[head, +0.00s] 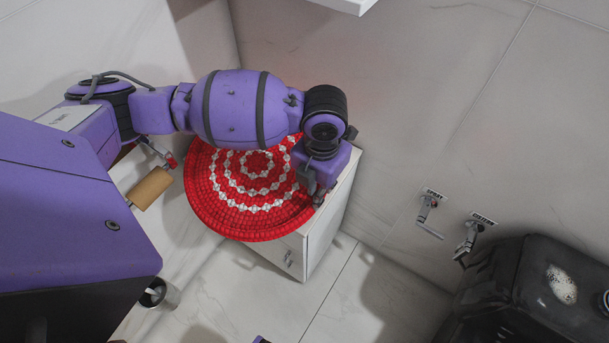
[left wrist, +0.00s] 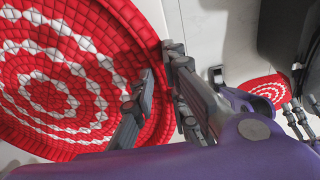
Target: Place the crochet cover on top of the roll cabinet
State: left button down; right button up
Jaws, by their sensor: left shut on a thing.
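The crochet cover (head: 230,210), round and red with white rings, lies over the top of the white roll cabinet (head: 322,235) in the head view. It overhangs the cabinet's front and left side, and a strip of cabinet top shows at the right. My left gripper (head: 317,197) is shut on the cover's right rim. In the left wrist view the cover (left wrist: 60,85) fills the left side, with the left gripper's fingertips (left wrist: 161,65) at its edge. My arm hides part of the cover's far side. My right gripper does not show in the head view.
Valves labelled spray (head: 428,212) and cistern (head: 472,238) are on the wall. A black object (head: 530,300) is at the lower right. Some floor before the cabinet is clear.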

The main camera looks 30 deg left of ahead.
pick_arm(q)
jog(key=f, duration=0.3)
jog(key=shift+w+f+b, duration=0.2)
jog(key=shift+f+b, duration=0.05)
jog(key=shift+b, duration=0.05)
jog(key=c, duration=1.7)
grip_release()
notch_tip(320, 180, up, 11)
jog(key=shift+f+p, duration=0.1)
jog(key=shift+p, duration=0.8)
jog(key=shift+r, duration=0.7)
